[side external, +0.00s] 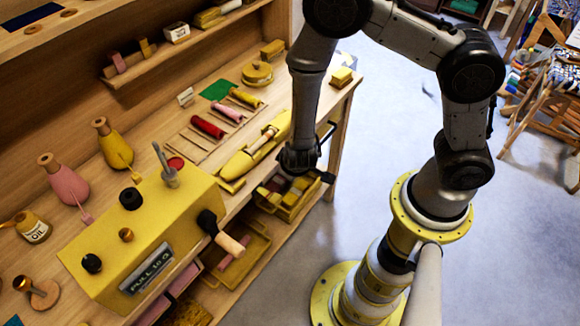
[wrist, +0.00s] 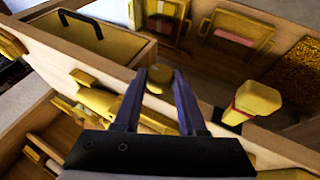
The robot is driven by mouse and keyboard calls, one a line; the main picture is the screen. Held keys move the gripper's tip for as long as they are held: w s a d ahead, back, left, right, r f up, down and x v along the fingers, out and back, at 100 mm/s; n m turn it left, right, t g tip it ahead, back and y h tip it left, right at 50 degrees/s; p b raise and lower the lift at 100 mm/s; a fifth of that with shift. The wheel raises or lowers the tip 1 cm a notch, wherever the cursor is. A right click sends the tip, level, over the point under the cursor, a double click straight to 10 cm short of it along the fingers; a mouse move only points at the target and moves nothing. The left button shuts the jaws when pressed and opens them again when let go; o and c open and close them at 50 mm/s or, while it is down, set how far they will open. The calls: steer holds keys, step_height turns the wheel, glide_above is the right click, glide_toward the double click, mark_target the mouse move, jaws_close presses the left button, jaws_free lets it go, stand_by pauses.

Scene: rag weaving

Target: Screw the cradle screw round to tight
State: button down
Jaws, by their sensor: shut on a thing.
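My gripper (side external: 299,162) is at the front edge of the workbench, beside the long yellow boat-shaped piece (side external: 240,160) with a wooden part in it. In the wrist view my gripper's two dark fingers (wrist: 161,74) stand on either side of a small round yellow knob, which I take for the cradle screw (wrist: 157,80). The gripper is shut on it. The fingertips and the screw are hidden behind the hand in the side view. How tight the screw is cannot be seen.
A yellow machine (side external: 150,235) with knobs and a wooden-handled crank (side external: 232,243) stands on the bench to the left. Coloured rolls (side external: 208,127) lie behind the boat-shaped piece. Open trays (side external: 242,262) sit below the bench edge.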

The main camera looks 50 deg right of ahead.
steer(key=shift+w+d+r+m+y, duration=0.1)
steer(key=shift+m+y, duration=0.1)
steer(key=shift+y, duration=0.7)
steer(key=shift+w+d+r+m+y, duration=0.1)
steer(key=shift+m+y, duration=0.1)
steer(key=shift+y, duration=1)
steer(key=shift+s+d, duration=0.1)
steer(key=shift+c, duration=2.3)
jaws_free()
steer(key=shift+f, duration=0.1)
steer(key=shift+s, duration=0.1)
steer(key=v, duration=1.2)
